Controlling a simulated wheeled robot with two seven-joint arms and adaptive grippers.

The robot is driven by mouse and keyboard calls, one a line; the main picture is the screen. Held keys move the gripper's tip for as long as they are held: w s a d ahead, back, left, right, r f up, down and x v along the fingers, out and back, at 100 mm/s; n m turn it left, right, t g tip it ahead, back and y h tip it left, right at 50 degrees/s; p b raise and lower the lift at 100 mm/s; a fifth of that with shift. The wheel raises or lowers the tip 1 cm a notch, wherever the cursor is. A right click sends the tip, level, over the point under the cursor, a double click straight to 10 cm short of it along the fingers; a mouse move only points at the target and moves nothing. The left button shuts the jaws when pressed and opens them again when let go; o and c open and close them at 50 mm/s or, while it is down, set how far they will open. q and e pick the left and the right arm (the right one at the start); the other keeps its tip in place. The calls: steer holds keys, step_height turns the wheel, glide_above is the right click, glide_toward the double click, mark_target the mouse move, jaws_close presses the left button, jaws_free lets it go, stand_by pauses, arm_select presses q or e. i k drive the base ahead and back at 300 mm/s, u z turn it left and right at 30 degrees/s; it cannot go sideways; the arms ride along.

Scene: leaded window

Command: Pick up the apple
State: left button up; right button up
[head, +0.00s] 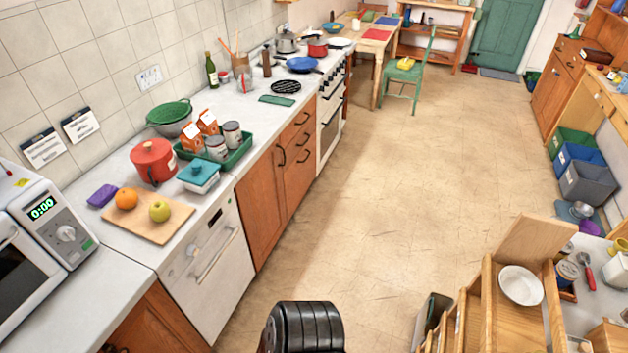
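A yellow-green apple (159,211) sits on a wooden cutting board (152,229) on the left counter. An orange (126,198) lies on the same board, just left of the apple and apart from it. Neither of my grippers shows in the head view. A black ribbed part of my own body shows at the bottom centre, well away from the apple.
A microwave (38,236) stands left of the board. A red pot (153,161), a lidded teal dish (198,176) and a green tray (240,150) with cartons and cans stand behind it. A wooden rack (488,310) is at lower right. The middle floor (410,170) is clear.

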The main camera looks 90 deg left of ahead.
mark_target(159, 211)
steer(key=k, duration=0.55)
steer(key=u, duration=2.6)
steer(key=i, duration=0.65)
steer(key=u, duration=2.35)
